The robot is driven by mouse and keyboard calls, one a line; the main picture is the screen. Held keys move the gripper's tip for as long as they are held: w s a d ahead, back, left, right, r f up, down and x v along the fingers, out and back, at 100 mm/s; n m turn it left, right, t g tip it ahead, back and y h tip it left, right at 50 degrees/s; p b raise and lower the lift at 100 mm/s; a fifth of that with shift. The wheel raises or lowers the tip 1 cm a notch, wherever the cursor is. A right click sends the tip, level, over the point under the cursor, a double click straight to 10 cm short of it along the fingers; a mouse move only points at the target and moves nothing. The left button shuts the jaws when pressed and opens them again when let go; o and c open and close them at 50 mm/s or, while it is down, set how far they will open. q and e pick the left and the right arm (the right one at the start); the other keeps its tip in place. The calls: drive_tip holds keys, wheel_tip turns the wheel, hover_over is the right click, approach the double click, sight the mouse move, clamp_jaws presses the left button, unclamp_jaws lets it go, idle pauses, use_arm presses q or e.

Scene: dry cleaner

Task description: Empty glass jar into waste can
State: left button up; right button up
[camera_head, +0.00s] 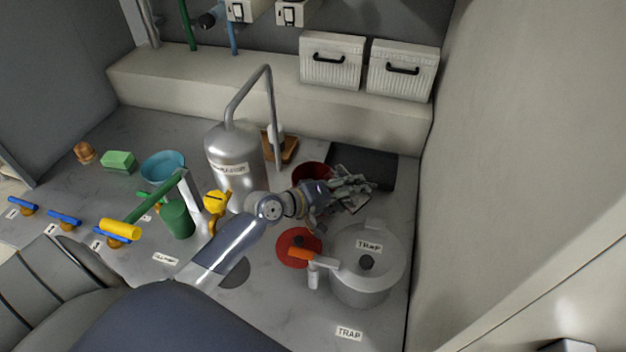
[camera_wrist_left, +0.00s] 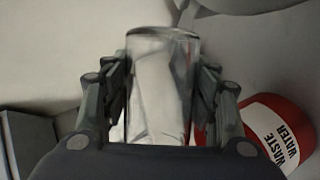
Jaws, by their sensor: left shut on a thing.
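My left gripper (camera_head: 350,190) is shut on the clear glass jar (camera_wrist_left: 160,85), which sits between its fingers in the left wrist view. In the head view the fingers cover most of the jar, and its contents cannot be made out. The red waste can (camera_wrist_left: 272,130), with a white label reading "WASTE WATER", stands right of and below the jar in the wrist view, apart from it. In the head view the can's dark red round top (camera_head: 312,172) shows just behind my left wrist, partly hidden. My right gripper is not in view.
A grey pot labelled TRAP (camera_head: 366,275) and a flat red disc (camera_head: 298,247) lie in front of the gripper. A steel vessel with a bent pipe (camera_head: 232,160) stands left. A dark mat (camera_head: 375,167) lies behind. A wall bounds the right side.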

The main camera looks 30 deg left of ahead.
use_arm(q)
drive_tip(key=m+p, duration=0.1)
drive_tip(key=p, duration=0.1)
drive_tip(key=r+m+y+p, duration=0.1)
drive_tip(key=p, duration=0.1)
drive_tip(key=r+y+p, duration=0.1)
drive_tip(key=p, duration=0.1)
drive_tip(key=shift+w+a+r+m, duration=0.2)
drive_tip(key=shift+w+a+m, duration=0.1)
drive_tip(key=shift+a+m, duration=0.1)
drive_tip(key=shift+a+f+m+t+y+p, duration=0.1)
drive_tip(key=shift+f+m+t+y+p, duration=0.3)
drive_tip(key=shift+f+m+y+p, duration=0.35)
drive_tip(key=shift+f+m+y, duration=0.25)
drive_tip(key=shift+f+y, duration=0.1)
drive_tip(key=shift+f, duration=0.15)
drive_tip(key=shift+d+p, duration=0.25)
drive_tip(key=shift+p, duration=0.1)
drive_tip(key=shift+d+r+m+t+y+p, duration=0.15)
drive_tip(key=shift+m+t+y+p, duration=0.15)
drive_tip(key=shift+m+y+p, duration=0.25)
drive_tip(key=shift+r+m+y+p, duration=0.25)
drive_tip(key=shift+r+m+p, duration=0.1)
drive_tip(key=shift+r+p, duration=0.3)
drive_tip(key=shift+d+r+m+t+y, duration=0.15)
drive_tip(key=shift+r+m+t+y, duration=0.25)
drive_tip(key=shift+r+m+y, duration=0.55)
drive_tip(key=shift+r, duration=0.15)
